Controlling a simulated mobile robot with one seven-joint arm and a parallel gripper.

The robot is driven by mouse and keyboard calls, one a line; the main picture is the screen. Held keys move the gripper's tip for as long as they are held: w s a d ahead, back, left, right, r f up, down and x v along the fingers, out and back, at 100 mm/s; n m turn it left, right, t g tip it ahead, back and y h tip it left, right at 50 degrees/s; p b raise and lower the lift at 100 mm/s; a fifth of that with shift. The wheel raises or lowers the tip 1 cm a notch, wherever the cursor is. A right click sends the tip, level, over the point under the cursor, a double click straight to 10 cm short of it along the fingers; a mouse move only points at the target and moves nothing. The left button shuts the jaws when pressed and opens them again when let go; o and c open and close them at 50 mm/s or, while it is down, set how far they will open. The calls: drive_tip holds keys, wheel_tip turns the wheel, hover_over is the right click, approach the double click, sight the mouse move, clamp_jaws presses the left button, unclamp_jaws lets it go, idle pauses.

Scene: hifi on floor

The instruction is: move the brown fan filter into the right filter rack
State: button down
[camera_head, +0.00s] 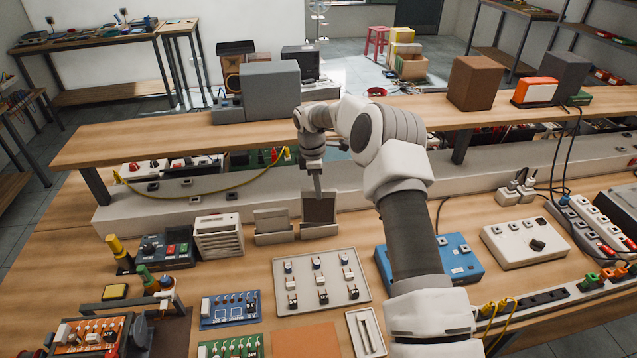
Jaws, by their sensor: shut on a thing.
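The brown fan filter (319,209) is a dark brown, thin upright panel near the middle of the workbench. My gripper (317,193) comes down from above and is shut on its top edge. The filter's lower edge meets the right filter rack (319,232), a low grey holder. I cannot tell whether it is fully seated there or held slightly up. The left filter rack (273,239) stands close beside it and holds a light grey panel (271,220).
A white vented box (219,236) stands left of the racks. A grey tray (320,280) with several small parts lies in front. A blue box (456,259) is partly behind my arm. A wooden shelf (190,137) runs above and behind the racks.

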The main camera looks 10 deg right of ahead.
drive_tip(key=shift+w+d+f+n, duration=0.2)
drive_tip(key=shift+w+f+n, duration=0.7)
drive_tip(key=shift+n, duration=0.1)
drive_tip(key=shift+f+b, duration=0.1)
drive_tip(key=shift+b, duration=0.3)
drive_tip(key=shift+f+b, duration=1.55)
drive_tip(key=shift+f, duration=0.8)
drive_tip(key=shift+c, duration=1.5)
unclamp_jaws()
drive_tip(key=shift+r, duration=0.1)
drive_tip(key=shift+r+p, duration=1.4)
drive_tip(key=shift+r, duration=1.55)
